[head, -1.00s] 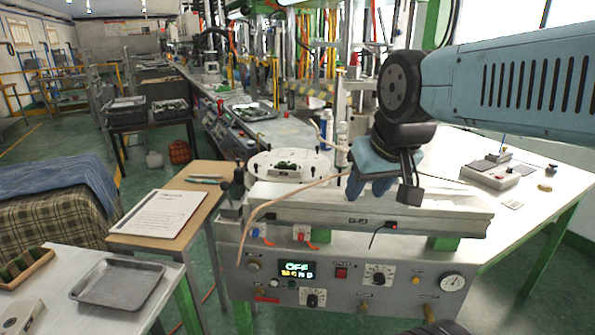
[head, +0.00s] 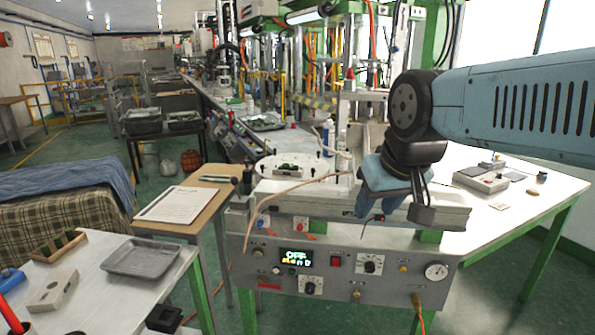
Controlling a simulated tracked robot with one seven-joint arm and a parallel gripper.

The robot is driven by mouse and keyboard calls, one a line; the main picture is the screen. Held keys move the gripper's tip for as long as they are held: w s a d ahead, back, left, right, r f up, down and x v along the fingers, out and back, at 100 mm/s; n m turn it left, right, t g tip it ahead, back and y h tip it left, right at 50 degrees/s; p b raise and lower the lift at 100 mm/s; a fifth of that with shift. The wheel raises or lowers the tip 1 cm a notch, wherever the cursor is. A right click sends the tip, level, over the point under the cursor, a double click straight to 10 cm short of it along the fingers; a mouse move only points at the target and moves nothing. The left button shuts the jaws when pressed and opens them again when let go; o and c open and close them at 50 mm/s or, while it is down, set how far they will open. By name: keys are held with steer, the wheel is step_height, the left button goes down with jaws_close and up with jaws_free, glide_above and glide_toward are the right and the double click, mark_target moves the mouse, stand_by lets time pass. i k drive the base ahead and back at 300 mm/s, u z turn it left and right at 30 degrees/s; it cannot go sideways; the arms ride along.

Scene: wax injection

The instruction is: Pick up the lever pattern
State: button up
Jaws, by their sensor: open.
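Small dark green pieces (head: 291,167) lie on the round white plate (head: 266,176) on top of the wax machine; they may include the lever pattern, but they are too small to tell its shape. My gripper (head: 374,210) hangs from the blue arm to the right of the plate, in front of the machine's long grey top. It is open, with nothing visible between its fingers. It is apart from the plate.
The machine's grey control panel (head: 348,272) faces me. A wooden stand with a paper sheet (head: 172,204) is left of it. A grey metal tray (head: 146,257) and a wooden rack (head: 60,246) stand on the near left table. A white table (head: 540,196) extends right.

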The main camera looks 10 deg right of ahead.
mark_target(285, 166)
steer(key=u, duration=0.15)
steer(key=i, duration=0.9)
steer(key=z, duration=0.1)
